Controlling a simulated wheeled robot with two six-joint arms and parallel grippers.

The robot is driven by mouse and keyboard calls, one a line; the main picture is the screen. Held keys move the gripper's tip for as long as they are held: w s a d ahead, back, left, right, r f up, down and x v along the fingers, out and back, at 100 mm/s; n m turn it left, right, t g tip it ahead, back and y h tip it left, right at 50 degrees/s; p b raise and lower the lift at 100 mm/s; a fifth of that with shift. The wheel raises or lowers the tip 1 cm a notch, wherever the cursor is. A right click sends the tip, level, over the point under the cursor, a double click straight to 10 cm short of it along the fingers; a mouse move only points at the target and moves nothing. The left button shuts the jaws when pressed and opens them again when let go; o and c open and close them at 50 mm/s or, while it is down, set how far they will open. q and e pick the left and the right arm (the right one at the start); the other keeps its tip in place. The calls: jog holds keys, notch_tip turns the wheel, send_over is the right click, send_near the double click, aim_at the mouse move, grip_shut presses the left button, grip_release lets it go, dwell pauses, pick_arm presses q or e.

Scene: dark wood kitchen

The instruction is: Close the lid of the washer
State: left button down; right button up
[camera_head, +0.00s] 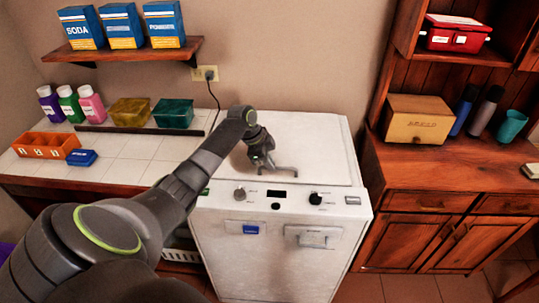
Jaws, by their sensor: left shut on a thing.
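The white washer (275,262) stands in the middle of the view, with knobs and a dark display on its front panel. Its white lid (318,140) lies flat, or nearly so, across the top; I cannot tell whether any gap is left at its front edge. My left gripper (270,163) is over the front part of the lid, shut on it near a small grey handle-like bar. The arm and gripper hide the left part of the lid and the exact contact. My right gripper is not in view.
A tiled counter (120,155) on the left holds bottles, boxes and an orange tray (45,145). A shelf (130,52) with boxes hangs above it. A wooden cabinet (440,165) stands close on the right. A cord runs from the wall outlet (205,74) behind the washer.

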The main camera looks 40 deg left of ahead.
pick_arm(q)
jog(key=shift+s+d+f, duration=0.15)
jog(key=shift+s+f, duration=0.2)
jog(key=shift+f, duration=0.25)
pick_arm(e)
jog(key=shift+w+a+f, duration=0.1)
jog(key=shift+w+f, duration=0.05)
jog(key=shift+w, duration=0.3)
pick_arm(q)
jog(key=c, duration=1.5)
grip_release()
jog(key=shift+w, duration=0.1)
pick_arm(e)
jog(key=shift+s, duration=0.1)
pick_arm(q)
jog(key=shift+r, duration=0.25)
